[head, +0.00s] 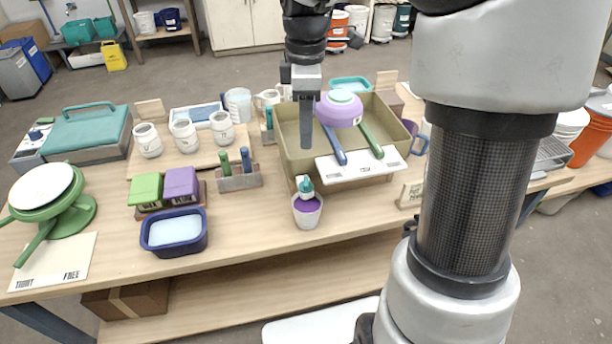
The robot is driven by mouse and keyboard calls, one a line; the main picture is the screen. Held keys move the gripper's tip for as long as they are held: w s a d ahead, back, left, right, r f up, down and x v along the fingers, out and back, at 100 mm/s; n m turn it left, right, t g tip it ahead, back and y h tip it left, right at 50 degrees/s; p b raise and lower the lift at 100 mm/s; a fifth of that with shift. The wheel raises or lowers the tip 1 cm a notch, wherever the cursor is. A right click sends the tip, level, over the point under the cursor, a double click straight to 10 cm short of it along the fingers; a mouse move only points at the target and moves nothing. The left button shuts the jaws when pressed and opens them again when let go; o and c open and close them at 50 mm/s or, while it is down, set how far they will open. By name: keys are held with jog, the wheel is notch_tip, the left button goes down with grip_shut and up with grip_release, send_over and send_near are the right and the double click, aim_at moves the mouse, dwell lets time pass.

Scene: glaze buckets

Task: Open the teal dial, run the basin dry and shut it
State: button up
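The olive basin (292,152) stands at the back middle of the wooden table. A teal dial (305,186) sits low at its front left, right above a white cup (307,219) with purple liquid in it. I cannot tell if the dial is open or shut, or see a stream. The basin's floor is mostly hidden, so its liquid level is unclear. My gripper (307,146) points down over the basin's left part, behind and above the dial and apart from it. Only one dark finger shows clearly, so its opening cannot be told.
A purple bowl (338,112) and a white board (360,166) with blue and green handles are at the basin. A blue tub (174,248), green and purple blocks (181,184), mugs (184,135) and a green wheel stand (65,218) fill the left.

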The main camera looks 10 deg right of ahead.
aim_at(306, 181)
notch_tip(306, 181, down, 14)
jog(key=shift+f+b, duration=0.1)
jog(key=shift+b, duration=0.7)
jog(key=c, duration=0.8)
jog(key=shift+o, duration=0.2)
